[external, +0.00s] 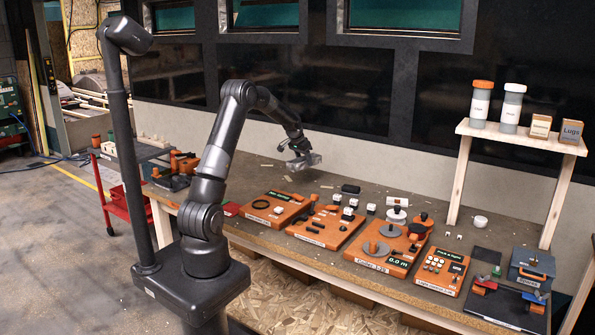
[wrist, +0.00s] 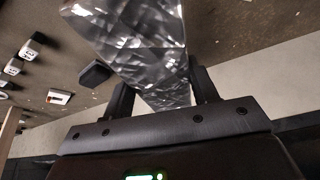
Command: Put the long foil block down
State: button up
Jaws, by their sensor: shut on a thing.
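My gripper (external: 299,153) is over the far left part of the workbench in the external view. It is shut on the long foil block (wrist: 140,45), a shiny crinkled silver block. In the wrist view the block runs from between the two dark fingers (wrist: 160,92) up past the top edge of the picture. In the external view the foil block (external: 303,162) shows small and grey at the end of my arm. It appears to be above the bench top (external: 330,182); the exact gap cannot be told.
Orange boards with parts, such as one with a black ring (external: 276,208) and one with grey discs (external: 390,250), line the front of the bench. A black block (external: 350,188) lies right of my gripper. A wooden shelf (external: 520,137) with jars stands at the right. Bare bench surrounds my gripper.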

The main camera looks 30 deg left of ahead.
jog(key=w+d+m, duration=0.2)
jog(key=d, duration=1.1)
jog(key=shift+h, duration=0.4)
jog(key=w+a+f, duration=0.1)
jog(key=a+f, duration=0.1)
jog(key=a, duration=0.1)
jog(key=w+a+f, duration=0.2)
jog(key=a, duration=0.1)
jog(key=w+a+f, duration=0.2)
jog(key=a, duration=0.1)
jog(key=shift+a+f, duration=0.3)
jog(key=shift+f, duration=2.15)
jog(key=o, duration=0.9)
jog(key=shift+f, duration=0.1)
